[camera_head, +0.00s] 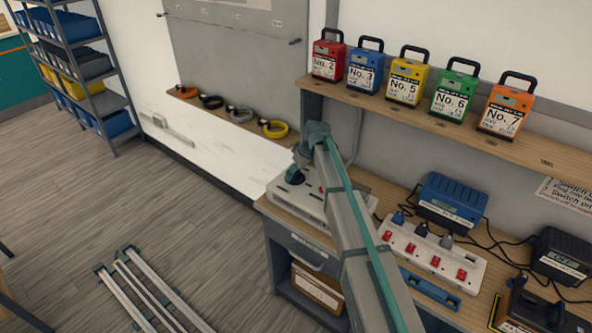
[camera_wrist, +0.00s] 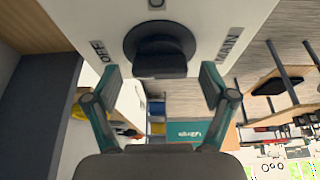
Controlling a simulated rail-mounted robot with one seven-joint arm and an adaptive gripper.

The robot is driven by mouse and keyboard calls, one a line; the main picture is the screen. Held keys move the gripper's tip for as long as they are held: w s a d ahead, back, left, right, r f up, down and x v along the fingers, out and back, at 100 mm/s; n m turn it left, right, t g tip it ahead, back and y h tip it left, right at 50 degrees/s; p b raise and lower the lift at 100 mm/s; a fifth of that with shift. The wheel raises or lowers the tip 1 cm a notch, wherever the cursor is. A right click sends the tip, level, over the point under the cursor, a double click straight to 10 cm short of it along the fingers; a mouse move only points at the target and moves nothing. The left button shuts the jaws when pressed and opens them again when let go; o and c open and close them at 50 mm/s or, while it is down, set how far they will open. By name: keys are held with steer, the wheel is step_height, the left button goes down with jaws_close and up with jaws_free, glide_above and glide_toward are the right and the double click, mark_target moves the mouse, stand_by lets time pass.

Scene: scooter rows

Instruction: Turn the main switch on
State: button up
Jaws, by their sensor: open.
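The main switch is a dark round rotary knob (camera_wrist: 160,42) with a raised grip bar, set in a white panel (camera_wrist: 205,18) in the wrist view. Lettering on the panel reads OFF to the left of the knob; another label to its right looks like MAIN. My gripper (camera_wrist: 160,78) is open, with one finger on each side of the knob's grip bar and nothing held. Gaps show between fingers and knob; contact is not visible. In the head view, my arm reaches over a white box (camera_head: 283,190) on the bench and partly hides it; the knob is not clear there.
A white power strip (camera_head: 425,255) with red switches and plugged cables lies right of my arm. A blue charger (camera_head: 452,200) and a black charger (camera_head: 562,255) stand near it. Several coloured battery packs (camera_head: 405,85) stand on the shelf above. Metal rails (camera_head: 150,295) lie on the floor.

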steer(key=c, duration=1.2)
steer(key=shift+o, duration=0.2)
steer(key=shift+f+m+b, duration=0.1)
steer(key=shift+m+b, duration=0.2)
steer(key=m+t+h+b, duration=0.1)
steer(key=m, duration=0.1)
steer(key=shift+s+a+m+b, duration=0.1)
steer(key=shift+m+b, duration=0.25)
steer(key=shift+m, duration=0.05)
steer(key=m+h+b, duration=0.1)
steer(key=m, duration=0.1)
steer(key=m+h+b, duration=0.1)
steer(key=m, duration=0.2)
steer(key=shift+a+t, duration=0.1)
steer(key=shift+t, duration=0.3)
steer(key=m+h+b, duration=0.1)
steer(key=m, duration=0.2)
steer(key=m+h, duration=0.1)
steer(key=m, duration=0.1)
steer(key=shift+a+m+b, duration=0.15)
steer(key=shift+m+b, duration=0.25)
steer(key=shift+m+h+b, duration=0.6)
steer(key=shift+m+h, duration=0.1)
steer(key=shift+m, duration=1.1)
steer(key=shift+g, duration=0.3)
